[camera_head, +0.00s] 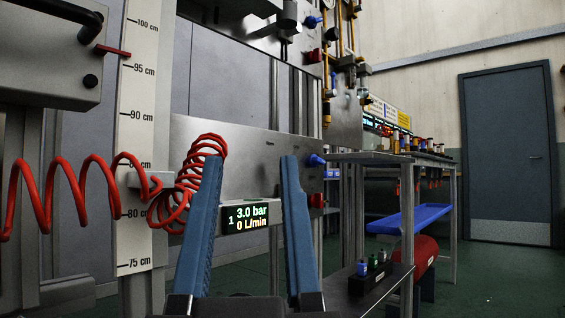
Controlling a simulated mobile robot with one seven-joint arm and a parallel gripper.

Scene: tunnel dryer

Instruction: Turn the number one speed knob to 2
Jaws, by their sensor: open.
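My gripper (250,160) points away from the camera, with its two blue fingers wide apart and nothing between them. Between the fingers, a grey metal panel (250,175) shows a small display (246,217) reading "1", "3.0 bar" and "0 L/min". A blue knob (316,160) and a red knob (316,200) stick out at the panel's right edge. I cannot tell whether either is the number one speed knob. No speed scale or pointer can be read, and the left finger hides part of the panel.
A coiled red hose (95,180) hangs at the left beside a vertical centimetre scale (137,120). At the right stand a metal table (390,157), a blue tray (410,217) and a red tank (425,255). Green floor (500,275) lies open before a grey door (510,150).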

